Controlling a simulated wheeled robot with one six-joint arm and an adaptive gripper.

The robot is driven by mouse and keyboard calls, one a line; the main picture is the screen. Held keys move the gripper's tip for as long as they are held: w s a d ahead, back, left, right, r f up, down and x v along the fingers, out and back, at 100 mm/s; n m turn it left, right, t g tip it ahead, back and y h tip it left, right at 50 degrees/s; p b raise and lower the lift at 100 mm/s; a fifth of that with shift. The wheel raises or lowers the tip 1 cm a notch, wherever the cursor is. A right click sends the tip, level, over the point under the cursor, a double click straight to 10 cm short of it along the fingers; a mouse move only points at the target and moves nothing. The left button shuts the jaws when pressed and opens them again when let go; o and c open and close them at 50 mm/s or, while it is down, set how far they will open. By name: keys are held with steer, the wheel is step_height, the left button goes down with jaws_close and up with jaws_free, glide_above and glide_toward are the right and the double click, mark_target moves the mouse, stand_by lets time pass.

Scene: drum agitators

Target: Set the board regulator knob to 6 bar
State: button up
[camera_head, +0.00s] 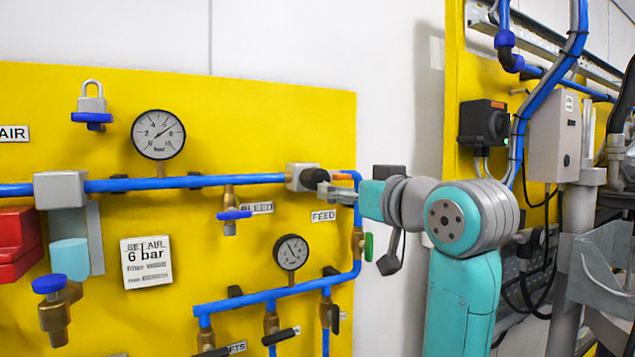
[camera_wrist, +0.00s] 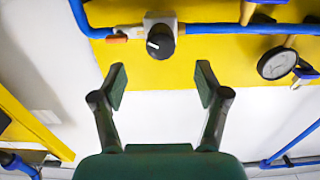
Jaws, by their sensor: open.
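The board regulator is a grey block with a round black knob (camera_head: 313,178) on the blue pipe, at the right end of the yellow board. In the wrist view the black knob (camera_wrist: 163,43) sits in front of its pale body (camera_wrist: 151,21); a short white mark shows on its left part. My gripper (camera_head: 334,191) reaches in from the right, close to the knob. In the wrist view my gripper (camera_wrist: 160,75) is open and empty, the knob centred beyond the gap between the fingertips. A sign (camera_head: 147,262) reads "SET AIR 6 bar".
A large gauge (camera_head: 158,135) stands above the pipe and a smaller gauge (camera_head: 291,252) below right. A blue bleed valve handle (camera_head: 234,215) is left of the knob, an orange piece (camera_wrist: 117,39) beside the regulator. A green handle (camera_head: 368,247) hangs below my gripper.

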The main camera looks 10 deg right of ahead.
mark_target(321, 182)
steer(key=x, duration=1)
steer(key=shift+w+a+r, duration=0.15)
steer(key=shift+w+r, duration=0.1)
steer(key=shift+c, duration=0.3)
steer(key=c, duration=1.1)
